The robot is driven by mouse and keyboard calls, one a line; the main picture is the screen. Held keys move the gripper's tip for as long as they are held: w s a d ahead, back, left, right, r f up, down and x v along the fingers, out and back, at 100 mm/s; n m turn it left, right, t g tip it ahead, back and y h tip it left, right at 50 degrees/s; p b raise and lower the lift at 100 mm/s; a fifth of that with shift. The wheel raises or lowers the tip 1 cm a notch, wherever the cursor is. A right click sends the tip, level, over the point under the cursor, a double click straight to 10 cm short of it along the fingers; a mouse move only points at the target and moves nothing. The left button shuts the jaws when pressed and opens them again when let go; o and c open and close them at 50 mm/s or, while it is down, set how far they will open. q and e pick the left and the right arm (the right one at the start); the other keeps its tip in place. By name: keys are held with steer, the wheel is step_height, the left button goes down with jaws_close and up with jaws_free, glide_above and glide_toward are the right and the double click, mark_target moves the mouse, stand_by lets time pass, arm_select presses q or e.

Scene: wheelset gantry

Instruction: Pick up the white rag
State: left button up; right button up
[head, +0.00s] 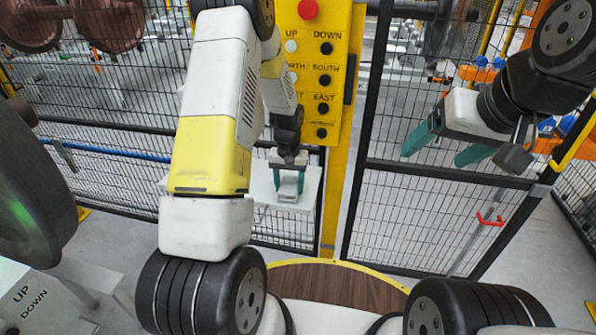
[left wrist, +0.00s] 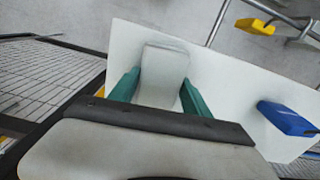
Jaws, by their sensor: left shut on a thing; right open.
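The white rag (left wrist: 164,72) is a pale piece between the two green fingers of my left gripper (left wrist: 160,92) in the left wrist view. The fingers are shut on its sides, over a white shelf top (left wrist: 232,75). I cannot tell whether the rag still touches the shelf. In the head view my left gripper (head: 289,186) points down at the shelf in front of the fence, and the rag is hard to make out. My right gripper (head: 440,148) is open and empty, raised at the right in front of the fence.
A yellow post with a button panel (head: 318,75) stands just behind my left arm. Black mesh fence (head: 425,215) runs behind both grippers. A blue object (left wrist: 287,118) lies on the shelf to the right of the rag. A yellow object (left wrist: 255,26) is beyond the shelf.

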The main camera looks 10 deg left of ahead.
mark_target(289, 187)
arm_select(q)
steer(key=shift+r, duration=0.6)
step_height(289, 187, up, 2)
steer(key=shift+r, duration=0.1)
steer(key=shift+s+d+r, duration=0.15)
steer(key=shift+s+d, duration=0.05)
steer(key=shift+s, duration=0.45)
steer(key=s+d+r, duration=0.1)
steer(key=s+d, duration=0.3)
steer(key=s, duration=1)
steer(key=shift+r, duration=0.15)
steer(key=shift+s, duration=0.1)
